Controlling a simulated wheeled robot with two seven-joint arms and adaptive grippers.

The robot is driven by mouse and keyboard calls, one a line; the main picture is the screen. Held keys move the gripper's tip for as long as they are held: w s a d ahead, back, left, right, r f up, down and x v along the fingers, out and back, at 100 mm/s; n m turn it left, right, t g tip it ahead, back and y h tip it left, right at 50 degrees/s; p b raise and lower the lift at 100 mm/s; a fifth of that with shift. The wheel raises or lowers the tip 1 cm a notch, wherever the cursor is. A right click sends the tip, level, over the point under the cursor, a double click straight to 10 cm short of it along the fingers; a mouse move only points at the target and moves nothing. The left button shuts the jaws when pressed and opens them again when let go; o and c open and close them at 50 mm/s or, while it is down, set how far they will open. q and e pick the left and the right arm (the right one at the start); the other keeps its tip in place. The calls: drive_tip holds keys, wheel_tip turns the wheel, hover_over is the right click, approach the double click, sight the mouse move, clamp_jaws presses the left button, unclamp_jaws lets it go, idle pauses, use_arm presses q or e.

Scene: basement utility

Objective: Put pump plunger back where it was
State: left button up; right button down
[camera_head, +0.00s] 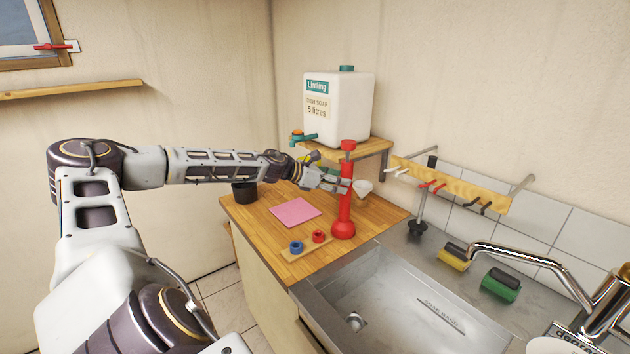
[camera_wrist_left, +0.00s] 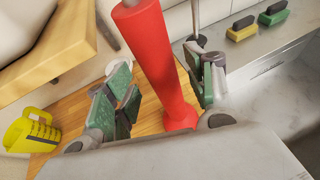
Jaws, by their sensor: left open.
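The red pump plunger (camera_head: 344,213) stands upright on the wooden counter (camera_head: 262,229), close to the sink. It has a wide round base and a narrower shaft with a red top. My left gripper (camera_head: 338,184) is at the plunger's mid-height, reaching in from the left. In the left wrist view the gripper (camera_wrist_left: 162,85) is open, with its green-padded fingers on either side of the red plunger (camera_wrist_left: 160,62). Gaps show between the pads and the plunger there. The right gripper is not in view.
A soap canister (camera_head: 338,106) stands on a wooden shelf (camera_head: 373,150) above the counter. A pink cloth (camera_head: 296,211), a board with blue and red rings (camera_head: 307,246) and a black cup (camera_head: 244,191) are nearby. The metal sink (camera_head: 405,305) is at the right, with brushes (camera_head: 500,285) behind.

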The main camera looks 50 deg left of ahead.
use_arm(q)
drive_tip(key=b+v, duration=0.2)
drive_tip(key=v, duration=0.6)
drive_tip(key=shift+b, duration=0.3)
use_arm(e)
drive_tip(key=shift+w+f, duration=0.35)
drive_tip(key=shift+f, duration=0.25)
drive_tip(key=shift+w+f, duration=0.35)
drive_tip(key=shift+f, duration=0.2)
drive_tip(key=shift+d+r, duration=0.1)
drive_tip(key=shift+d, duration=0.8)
